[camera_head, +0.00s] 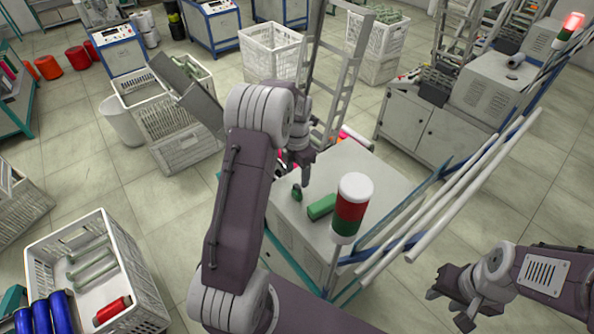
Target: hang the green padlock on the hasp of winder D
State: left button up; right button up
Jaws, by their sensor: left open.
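A small dark green object (297,193), which looks like the green padlock, rests on the pale top of a machine cabinet (345,172). A larger green block (322,207) lies to its right. My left gripper (296,172) is open just above the small green object, with its fingers pointing down; I cannot tell whether they touch it. My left arm covers part of the cabinet. My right gripper (452,306) is at the lower right, away from the cabinet, with its fingers apart and empty. I cannot make out the hasp or the winder letters.
A red, green and white signal lamp (351,207) stands at the cabinet's near corner. Long pale rails (470,190) run along its right side. A ladder-like frame (335,70) rises behind. A white crate (95,270) with spools stands at left. Open floor lies between.

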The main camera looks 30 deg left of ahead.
aim_at(297, 186)
pick_arm(q)
jog(key=s+d+r+m, duration=0.1)
jog(key=s+d+m, duration=0.4)
jog(key=s+m, duration=0.4)
jog(key=s+d+r+m+t, duration=0.1)
jog(key=s+d+m, duration=0.5)
jog(key=m, duration=1.6)
jog(key=s, duration=0.3)
jog(key=shift+s, duration=0.25)
notch_tip(297, 186, down, 9)
jog(key=b, duration=0.9)
jog(key=shift+r, duration=0.2)
jog(key=shift+w+r+p, duration=0.1)
jog(key=shift+r+p, duration=0.25)
jog(key=shift+c, duration=0.3)
